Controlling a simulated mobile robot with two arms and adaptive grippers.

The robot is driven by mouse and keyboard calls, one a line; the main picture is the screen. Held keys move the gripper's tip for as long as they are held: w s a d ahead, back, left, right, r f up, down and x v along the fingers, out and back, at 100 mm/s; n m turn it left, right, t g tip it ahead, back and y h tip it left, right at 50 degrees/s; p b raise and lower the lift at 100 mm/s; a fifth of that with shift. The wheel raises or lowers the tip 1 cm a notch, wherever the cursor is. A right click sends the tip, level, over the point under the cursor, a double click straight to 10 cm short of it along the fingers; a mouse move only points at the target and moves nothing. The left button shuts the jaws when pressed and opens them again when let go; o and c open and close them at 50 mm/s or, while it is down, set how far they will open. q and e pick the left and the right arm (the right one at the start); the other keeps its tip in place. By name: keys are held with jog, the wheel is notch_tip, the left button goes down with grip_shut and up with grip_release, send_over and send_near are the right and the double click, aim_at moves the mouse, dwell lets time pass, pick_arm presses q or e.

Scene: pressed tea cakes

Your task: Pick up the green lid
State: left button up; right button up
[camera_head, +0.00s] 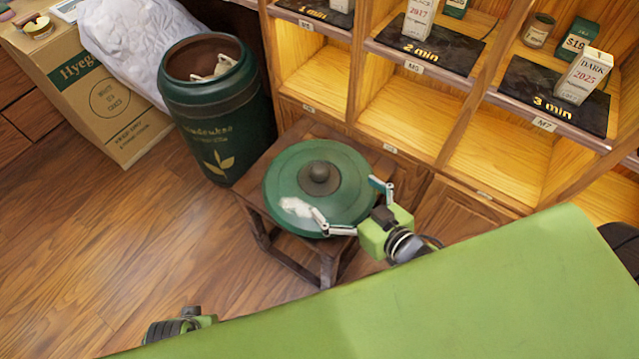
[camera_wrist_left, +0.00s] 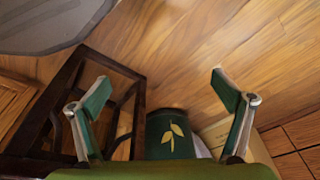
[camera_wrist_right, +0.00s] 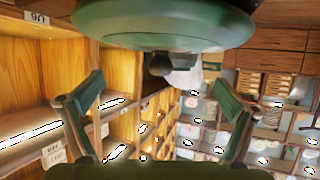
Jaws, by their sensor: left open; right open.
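The green lid (camera_head: 300,165), round with a dark knob (camera_head: 319,174), lies flat on a small wooden stool (camera_head: 268,232). A pale glare marks its front left. My right gripper (camera_head: 345,196) is open and empty over the lid's right front part, its fingers apart and short of the knob. In the right wrist view the lid (camera_wrist_right: 160,25) fills the top, with the knob (camera_wrist_right: 160,64) between the open fingers. I cannot tell whether the fingers touch the lid. My left gripper (camera_wrist_left: 160,78) is open and empty; in the head view only its wrist shows at the lower left.
A dark green canister (camera_head: 215,115) with a gold leaf stands open behind the stool, beside a cardboard box (camera_head: 110,105) and a white sack (camera_head: 125,40). Lit wooden shelves (camera_head: 415,110) stand close behind and right. The wood floor (camera_head: 110,235) at left is clear.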

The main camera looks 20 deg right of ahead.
aim_at(324, 179)
jog(key=x, duration=0.4)
jog(key=shift+b, duration=0.35)
jog(key=b+x, duration=0.1)
jog(key=x, duration=0.3)
jog(key=shift+w+a+f, duration=0.2)
jog(key=shift+w+f, duration=0.05)
jog(key=shift+w, duration=0.05)
pick_arm(q)
jog(key=w+v, duration=0.1)
jog(key=v, duration=0.6)
jog(key=shift+w+r, duration=0.4)
jog(key=shift+r, duration=0.1)
pick_arm(e)
jog(key=shift+s, duration=0.1)
grip_shut()
jog(key=shift+r, duration=0.1)
